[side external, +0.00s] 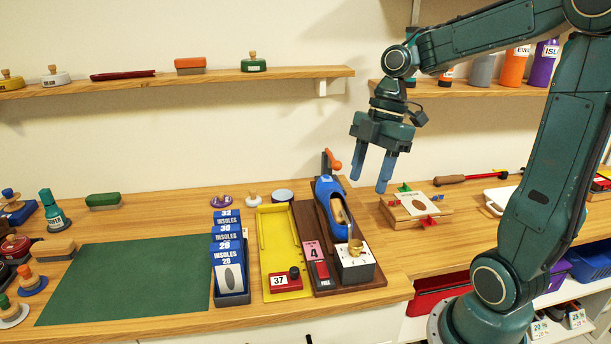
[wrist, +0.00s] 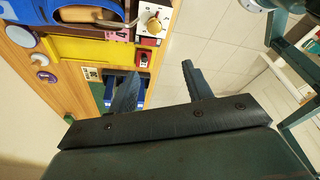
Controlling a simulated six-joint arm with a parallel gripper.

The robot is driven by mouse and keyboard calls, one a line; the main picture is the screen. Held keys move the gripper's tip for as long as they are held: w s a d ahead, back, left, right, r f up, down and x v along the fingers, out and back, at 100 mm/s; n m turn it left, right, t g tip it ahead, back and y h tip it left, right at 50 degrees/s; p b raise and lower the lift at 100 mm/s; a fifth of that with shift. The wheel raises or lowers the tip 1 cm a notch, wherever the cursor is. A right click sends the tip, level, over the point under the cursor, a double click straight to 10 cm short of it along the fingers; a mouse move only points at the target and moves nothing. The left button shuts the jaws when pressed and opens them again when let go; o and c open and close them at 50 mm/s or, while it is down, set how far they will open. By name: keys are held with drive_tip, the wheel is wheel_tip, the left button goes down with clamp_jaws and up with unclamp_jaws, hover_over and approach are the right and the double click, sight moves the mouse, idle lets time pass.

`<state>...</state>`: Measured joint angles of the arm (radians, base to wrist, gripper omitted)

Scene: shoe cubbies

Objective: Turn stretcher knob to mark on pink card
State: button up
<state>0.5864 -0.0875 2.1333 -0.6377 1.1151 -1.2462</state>
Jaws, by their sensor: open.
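The stretcher is a dark brown board (side external: 303,228) carrying a blue shoe (side external: 328,200). At its near end, a brass knob (side external: 355,245) sits on a white-topped dial box (side external: 354,262). The box also shows in the wrist view (wrist: 152,20), with small marks on its top; the knob's setting is too small to read. A pink card (side external: 312,252) reading 4 stands left of the box and also shows in the wrist view (wrist: 118,32). My gripper (side external: 370,180) is open and empty, high above and slightly right of the stretcher, fingers pointing down; its fingers also show in the wrist view (wrist: 158,70).
An orange handle (side external: 333,160) rises at the shoe's far end. A red block (side external: 320,270) stands beside the dial box. Left are a yellow tray (side external: 276,234) and blue insole boxes (side external: 229,268). A wooden box with a red knob (side external: 415,205) stands right. The green mat (side external: 130,280) is clear.

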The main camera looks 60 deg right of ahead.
drive_tip(key=s+a+r+m+t+h, duration=0.2)
drive_tip(key=s+a+m, duration=0.5)
drive_tip(key=m, duration=0.7)
drive_tip(key=shift+s+t+h, duration=0.6)
drive_tip(key=shift+s+t, duration=0.15)
drive_tip(key=shift+t, duration=0.65)
drive_tip(key=shift+w, duration=0.1)
